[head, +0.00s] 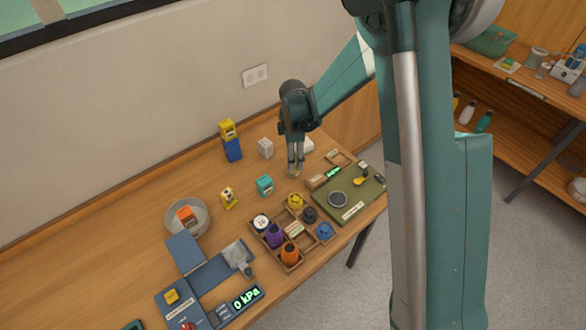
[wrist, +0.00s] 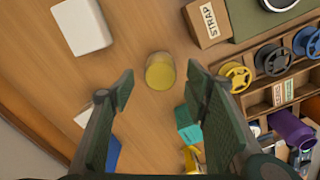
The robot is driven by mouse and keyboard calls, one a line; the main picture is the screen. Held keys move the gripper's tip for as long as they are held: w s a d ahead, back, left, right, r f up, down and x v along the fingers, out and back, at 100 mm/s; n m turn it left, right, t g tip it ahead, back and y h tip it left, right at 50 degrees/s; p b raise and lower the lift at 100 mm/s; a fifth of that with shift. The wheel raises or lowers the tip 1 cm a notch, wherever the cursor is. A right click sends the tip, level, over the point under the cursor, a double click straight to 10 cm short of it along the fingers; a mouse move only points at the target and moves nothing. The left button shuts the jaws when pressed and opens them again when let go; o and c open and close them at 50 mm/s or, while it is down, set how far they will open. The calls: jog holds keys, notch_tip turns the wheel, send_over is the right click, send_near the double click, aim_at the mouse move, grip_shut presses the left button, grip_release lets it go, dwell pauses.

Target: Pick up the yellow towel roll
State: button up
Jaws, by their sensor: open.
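The yellow towel roll (wrist: 160,72) stands on the wooden table as a short, pale yellow cylinder, seen from above in the wrist view. In the head view only a small yellowish part of it (head: 295,175) shows at my fingertips. My gripper (head: 295,164) points down over it, fingers apart and empty. In the wrist view the roll lies just beyond the line between the fingertips (wrist: 160,80), with a gap on both sides. I cannot tell whether the tips are above it or level with it.
A teal block (head: 265,186) stands close to the gripper, and a light grey block (head: 266,148) is behind left. A strap box (wrist: 208,22) and a white block (wrist: 82,26) flank the roll. A wooden tray (head: 256,231) holds several colored spools.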

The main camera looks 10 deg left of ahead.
jog(key=shift+f, duration=0.25)
jog(key=shift+d+f+p, duration=0.1)
jog(key=shift+f+p, duration=0.2)
jog(key=shift+f, duration=2.35)
jog(key=shift+c, duration=0.4)
jog(key=c, duration=0.9)
